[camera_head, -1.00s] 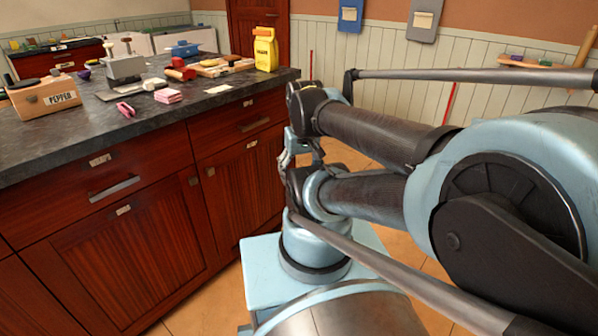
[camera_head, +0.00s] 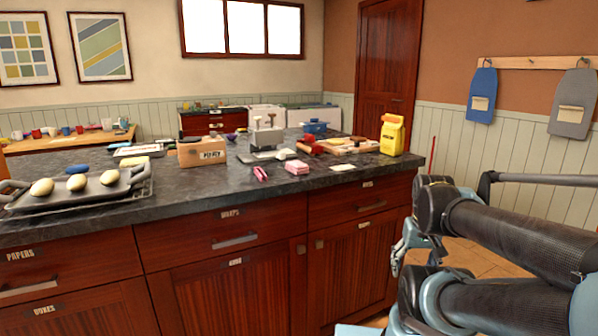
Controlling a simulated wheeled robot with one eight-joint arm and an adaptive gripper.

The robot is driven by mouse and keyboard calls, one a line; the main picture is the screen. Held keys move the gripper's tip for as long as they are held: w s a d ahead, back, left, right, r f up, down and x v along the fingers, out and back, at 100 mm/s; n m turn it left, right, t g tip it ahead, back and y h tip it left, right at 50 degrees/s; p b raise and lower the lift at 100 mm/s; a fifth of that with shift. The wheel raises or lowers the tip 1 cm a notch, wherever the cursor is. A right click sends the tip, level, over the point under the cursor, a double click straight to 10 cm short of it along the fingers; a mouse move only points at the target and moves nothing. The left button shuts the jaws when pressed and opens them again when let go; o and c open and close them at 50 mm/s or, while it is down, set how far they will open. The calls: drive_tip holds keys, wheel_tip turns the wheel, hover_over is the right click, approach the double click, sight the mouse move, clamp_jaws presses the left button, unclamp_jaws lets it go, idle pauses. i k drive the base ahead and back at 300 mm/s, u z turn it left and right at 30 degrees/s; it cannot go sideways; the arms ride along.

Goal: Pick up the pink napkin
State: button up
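A small pink folded stack (camera_head: 297,167), which looks like the pink napkin, lies on the dark stone counter (camera_head: 200,198) near its front edge. A smaller, darker pink object (camera_head: 260,173) lies just left of it; I cannot tell what it is. My gripper (camera_head: 400,258) hangs low in front of the cabinet, to the right of the napkin and below the counter top, well apart from it. It is small and partly hidden by my arm, so its opening does not show clearly.
A tray with several rolls (camera_head: 110,191) stands at the counter's left. Behind the napkin are a wooden box (camera_head: 202,152), a grey press (camera_head: 266,140) and boards. A yellow bag (camera_head: 391,135) stands at the right end. The counter front near the napkin is clear.

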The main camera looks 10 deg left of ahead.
sight(297, 167)
drive_tip(key=z, duration=0.35)
drive_tip(key=k, duration=1.45)
drive_tip(key=u, duration=0.45)
drive_tip(key=i, duration=1)
drive_tip(key=z, duration=0.05)
